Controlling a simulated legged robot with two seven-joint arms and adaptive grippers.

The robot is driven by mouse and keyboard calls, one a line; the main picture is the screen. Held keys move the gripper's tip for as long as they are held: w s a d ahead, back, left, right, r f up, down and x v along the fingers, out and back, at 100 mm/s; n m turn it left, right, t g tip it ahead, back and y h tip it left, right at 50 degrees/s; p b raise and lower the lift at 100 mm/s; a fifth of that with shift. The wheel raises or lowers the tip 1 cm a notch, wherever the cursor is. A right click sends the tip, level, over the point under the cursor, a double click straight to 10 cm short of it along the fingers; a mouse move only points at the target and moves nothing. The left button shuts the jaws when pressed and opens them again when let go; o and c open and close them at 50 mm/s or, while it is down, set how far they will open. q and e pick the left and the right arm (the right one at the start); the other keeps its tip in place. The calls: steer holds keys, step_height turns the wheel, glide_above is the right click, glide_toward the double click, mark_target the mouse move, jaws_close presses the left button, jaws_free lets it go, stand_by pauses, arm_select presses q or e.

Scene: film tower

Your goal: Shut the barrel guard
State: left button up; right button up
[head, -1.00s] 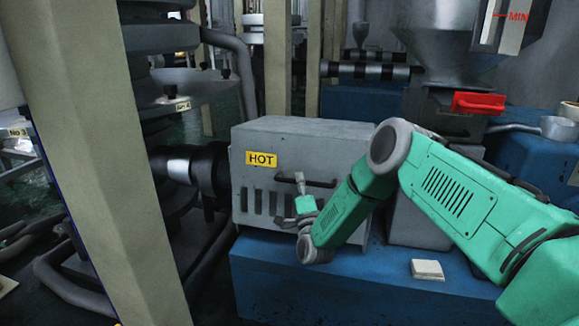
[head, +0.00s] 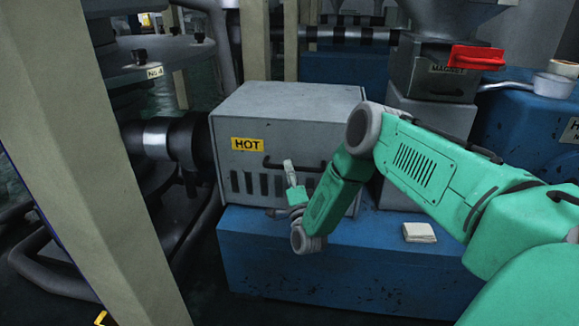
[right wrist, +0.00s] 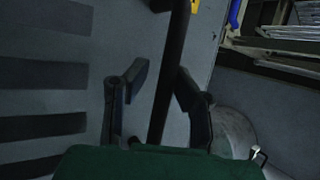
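The barrel guard (head: 230,175) is a grey box with a yellow HOT label and dark slots in its front, on a blue machine base. It sits at the right end of a black and silver barrel (head: 157,139). I cannot tell how far open it is. Its dark bar handle (head: 312,168) crosses the front face. My right gripper (head: 290,175) is at this handle. In the right wrist view, the handle (right wrist: 172,60) runs between the two separated fingers of the right gripper (right wrist: 162,76), with gaps beside it. My left gripper is not in view.
A beige post (head: 85,170) stands close at the left. A red-handled magnet drawer (head: 476,58) sits under a hopper behind my right arm. A small pale pad (head: 419,232) lies on the blue base (head: 300,265). A metal pan (head: 554,85) is at the far right.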

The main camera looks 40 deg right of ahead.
steer(key=shift+o, duration=0.7)
steer(key=shift+a+f, duration=0.1)
steer(key=shift+f, duration=0.2)
steer(key=shift+r, duration=0.2)
steer(key=v, duration=1.2)
steer(key=shift+f, duration=0.1)
